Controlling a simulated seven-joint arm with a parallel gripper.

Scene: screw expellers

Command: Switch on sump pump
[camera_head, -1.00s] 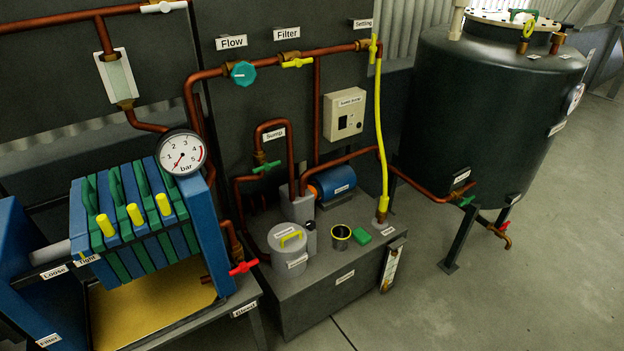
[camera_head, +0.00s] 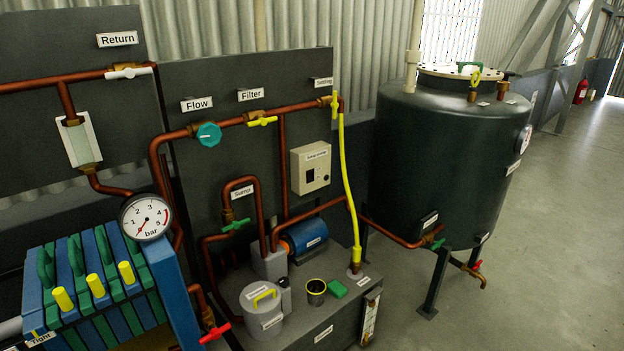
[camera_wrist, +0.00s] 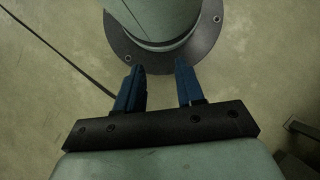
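A beige control box (camera_head: 311,167) with a small label at its top, a dark switch and a round knob or button is mounted on the dark panel; its label is too small to read surely. A blue motor-like pump (camera_head: 303,238) sits below it on the grey sump tank (camera_head: 330,318). A pipe nearby carries the label "Sump" and a green-handled valve (camera_head: 236,225). My gripper (camera_wrist: 160,82) shows only in the wrist view. Its two blue fingers are apart with nothing between them, over the floor near my own round base.
A large dark tank (camera_head: 440,160) on legs stands at the right. A filter press (camera_head: 95,285) with a pressure gauge (camera_head: 146,217) stands at the left. A yellow hose (camera_head: 348,185) hangs right of the control box. Concrete floor at the right is clear.

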